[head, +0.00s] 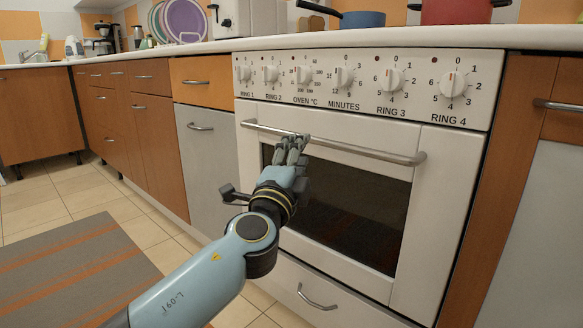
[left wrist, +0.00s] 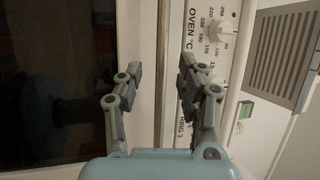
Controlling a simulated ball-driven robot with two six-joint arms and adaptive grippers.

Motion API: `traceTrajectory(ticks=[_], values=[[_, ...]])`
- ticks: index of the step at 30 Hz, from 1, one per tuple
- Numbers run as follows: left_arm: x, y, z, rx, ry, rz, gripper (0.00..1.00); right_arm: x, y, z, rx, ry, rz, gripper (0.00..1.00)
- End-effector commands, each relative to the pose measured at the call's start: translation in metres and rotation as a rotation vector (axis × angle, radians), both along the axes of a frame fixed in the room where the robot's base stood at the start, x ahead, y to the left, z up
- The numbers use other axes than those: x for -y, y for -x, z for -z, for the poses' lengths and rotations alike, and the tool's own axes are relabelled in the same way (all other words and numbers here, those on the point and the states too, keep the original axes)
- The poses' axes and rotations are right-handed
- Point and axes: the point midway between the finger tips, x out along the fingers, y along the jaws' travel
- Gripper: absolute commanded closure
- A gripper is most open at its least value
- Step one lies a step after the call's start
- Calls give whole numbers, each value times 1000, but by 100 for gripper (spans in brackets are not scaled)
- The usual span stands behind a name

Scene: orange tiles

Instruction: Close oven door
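The white oven door (head: 399,185) with a dark window (head: 350,212) stands upright under the knob panel. It looks flush with the oven front, but I cannot tell whether a small gap is left. Its metal handle (head: 365,151) runs along the door's top. My left gripper (head: 293,143) is at the handle's middle-left part, in front of the door. In the left wrist view its fingers (left wrist: 158,82) are open, one on each side of the handle bar (left wrist: 162,60), apart from it as far as I can see. My right gripper is in neither view.
The knob panel (head: 365,84) is just above the handle. A drawer (head: 330,290) lies below the door. The countertop (head: 400,38) holds a blue pot (head: 362,19) and a red pot (head: 455,11). A striped rug (head: 75,270) lies on the tiled floor at left.

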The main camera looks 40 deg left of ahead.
Motion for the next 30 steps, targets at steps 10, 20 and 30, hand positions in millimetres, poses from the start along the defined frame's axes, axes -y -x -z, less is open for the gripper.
traceTrajectory(ticks=[10,20,30], values=[[16,46,14,-1,1,0,62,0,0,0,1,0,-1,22],[17,48,14,0,1,1,62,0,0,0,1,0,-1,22],[17,54,23,-22,0,0,62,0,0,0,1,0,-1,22]])
